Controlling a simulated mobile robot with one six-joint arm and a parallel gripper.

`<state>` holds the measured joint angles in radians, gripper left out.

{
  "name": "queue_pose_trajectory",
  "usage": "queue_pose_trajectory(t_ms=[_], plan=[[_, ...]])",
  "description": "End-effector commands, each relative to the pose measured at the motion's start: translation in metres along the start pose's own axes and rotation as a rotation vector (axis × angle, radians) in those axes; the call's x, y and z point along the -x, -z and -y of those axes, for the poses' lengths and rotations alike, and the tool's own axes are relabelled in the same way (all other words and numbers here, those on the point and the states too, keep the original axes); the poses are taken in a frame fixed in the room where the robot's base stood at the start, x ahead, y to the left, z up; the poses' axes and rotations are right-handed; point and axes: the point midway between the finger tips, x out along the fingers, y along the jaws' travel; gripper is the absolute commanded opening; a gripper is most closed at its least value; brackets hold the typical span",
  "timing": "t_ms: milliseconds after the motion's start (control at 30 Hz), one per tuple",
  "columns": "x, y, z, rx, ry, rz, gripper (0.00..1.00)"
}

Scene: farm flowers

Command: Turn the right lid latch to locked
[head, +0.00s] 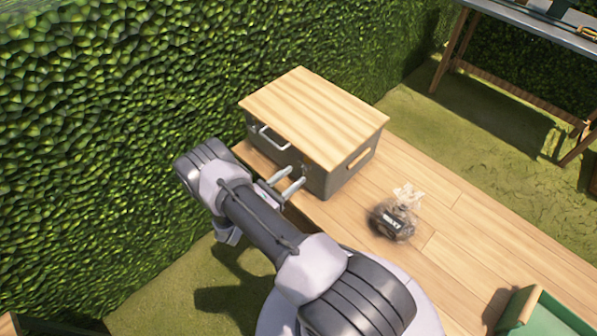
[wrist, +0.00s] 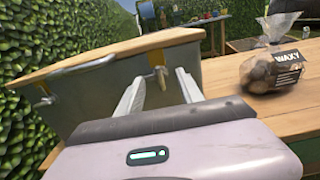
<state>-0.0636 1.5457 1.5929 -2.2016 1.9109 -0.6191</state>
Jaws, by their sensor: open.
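The metal box (head: 335,182) with a flat wooden lid (head: 313,115) stands on the wooden table; the lid lies closed on it. In the wrist view the box front (wrist: 105,90) carries a bar handle (wrist: 82,66) at its middle. The right lid latch (wrist: 162,76) is a small tan piece just under the lid edge, and the left latch (wrist: 45,98) is at the far left. My gripper (head: 295,178) is open at the box front, its two fingers on either side of the right latch. I cannot tell whether they touch it or which way it is turned.
A clear bag of dark bulbs labelled WAXY (head: 394,217) stands on the table (head: 470,250) right of the box. A green tray (head: 545,312) is at the lower right. A hedge (head: 100,130) rises close on the left. Another table stands behind.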

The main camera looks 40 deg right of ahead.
Motion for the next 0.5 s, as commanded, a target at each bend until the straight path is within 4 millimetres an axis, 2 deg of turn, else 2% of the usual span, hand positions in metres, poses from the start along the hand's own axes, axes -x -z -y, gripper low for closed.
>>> queue_pose_trajectory(t_ms=[100, 200, 500], plan=[[-0.022, 0.001, 0.001, -0.001, 0.003, 0.0, 0.44], [-0.032, 0.001, 0.0, -0.001, 0.001, 0.0, 0.44], [-0.037, 0.0, 0.0, -0.001, 0.0, 0.0, 0.44]])
